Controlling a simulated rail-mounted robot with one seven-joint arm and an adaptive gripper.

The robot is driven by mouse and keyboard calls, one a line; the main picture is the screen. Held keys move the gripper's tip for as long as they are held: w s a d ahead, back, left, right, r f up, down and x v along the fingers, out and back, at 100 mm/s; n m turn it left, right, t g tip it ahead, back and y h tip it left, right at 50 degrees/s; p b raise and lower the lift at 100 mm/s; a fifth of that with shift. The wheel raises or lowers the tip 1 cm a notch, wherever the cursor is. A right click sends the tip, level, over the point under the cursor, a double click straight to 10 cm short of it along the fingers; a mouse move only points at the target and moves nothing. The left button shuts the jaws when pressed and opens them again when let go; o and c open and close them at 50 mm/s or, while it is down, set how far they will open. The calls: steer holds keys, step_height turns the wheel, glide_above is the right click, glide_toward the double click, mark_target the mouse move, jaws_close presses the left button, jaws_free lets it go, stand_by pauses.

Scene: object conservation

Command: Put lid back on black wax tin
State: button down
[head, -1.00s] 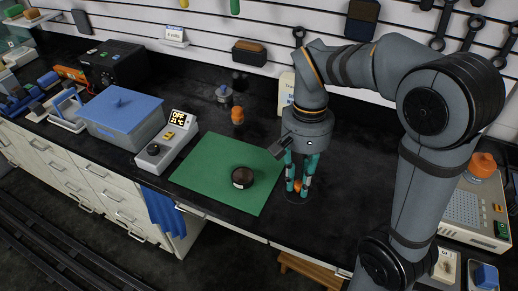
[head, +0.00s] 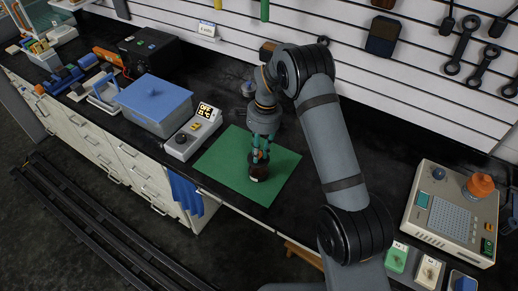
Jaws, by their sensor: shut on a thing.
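The black wax tin (head: 258,175) stands upright on the green mat (head: 225,162), a pale mark on its front. My gripper (head: 258,157) points straight down directly over the tin, its teal fingers close together. It is shut on the lid, of which only a small orange bit shows between the fingers. The lid's dark disc cannot be told apart from the tin below it. I cannot tell whether the lid touches the rim or sits level.
A grey control box with an OFF display (head: 193,132) stands left of the mat, beside a blue-lidded tub (head: 155,100). A beige instrument with an orange knob (head: 453,212) stands far right.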

steer(key=shift+f+b, duration=1.85)
steer(key=shift+f, duration=0.85)
steer(key=shift+f+b, duration=0.2)
steer(key=shift+b, duration=0.75)
stand_by(0.7)
steer(key=c, duration=1.6)
jaws_free()
steer(key=shift+o, duration=0.7)
steer(key=o, duration=0.4)
steer(key=shift+c, duration=0.2)
steer(key=shift+o, duration=0.5)
steer(key=shift+r, duration=0.15)
